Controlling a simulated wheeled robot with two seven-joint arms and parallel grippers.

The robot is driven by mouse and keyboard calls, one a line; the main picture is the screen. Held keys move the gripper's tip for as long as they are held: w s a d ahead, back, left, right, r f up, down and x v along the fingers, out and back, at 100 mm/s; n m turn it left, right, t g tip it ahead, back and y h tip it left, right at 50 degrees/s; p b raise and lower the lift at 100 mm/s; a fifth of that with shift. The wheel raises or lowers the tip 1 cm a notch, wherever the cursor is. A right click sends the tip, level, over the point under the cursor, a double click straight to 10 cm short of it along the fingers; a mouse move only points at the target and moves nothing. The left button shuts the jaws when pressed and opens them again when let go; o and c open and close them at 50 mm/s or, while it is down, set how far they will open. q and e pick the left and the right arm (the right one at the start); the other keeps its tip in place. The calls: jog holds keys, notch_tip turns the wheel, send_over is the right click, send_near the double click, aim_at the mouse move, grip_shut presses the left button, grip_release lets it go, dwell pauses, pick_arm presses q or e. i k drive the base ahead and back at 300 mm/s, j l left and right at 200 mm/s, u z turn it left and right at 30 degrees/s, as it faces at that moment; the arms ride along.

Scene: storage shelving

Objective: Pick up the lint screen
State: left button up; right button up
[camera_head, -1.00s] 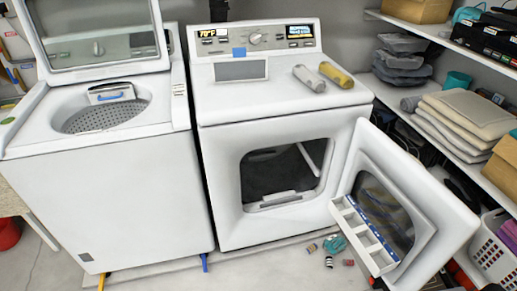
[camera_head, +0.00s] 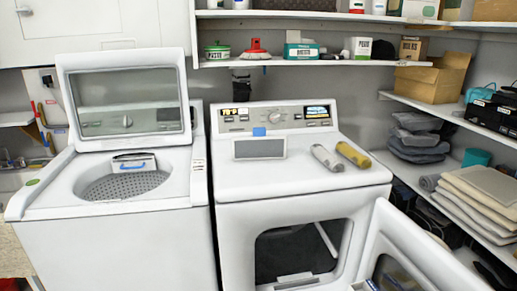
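Neither of my grippers is in view.
The washer (camera_head: 110,240) stands left with its lid up. A grey roll (camera_head: 326,158) and a yellow roll (camera_head: 353,155) lie on the dryer top. Shelves with folded cloths (camera_head: 480,195) and a cardboard box (camera_head: 432,78) line the right wall. A wall shelf (camera_head: 300,62) runs above.

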aim_at(258, 146)
jog(key=i+j+z, duration=0.65)
jog(key=j+z, duration=0.2)
jog(key=i+j+z, duration=0.25)
jog(key=j, duration=0.15)
jog(key=k, duration=0.1)
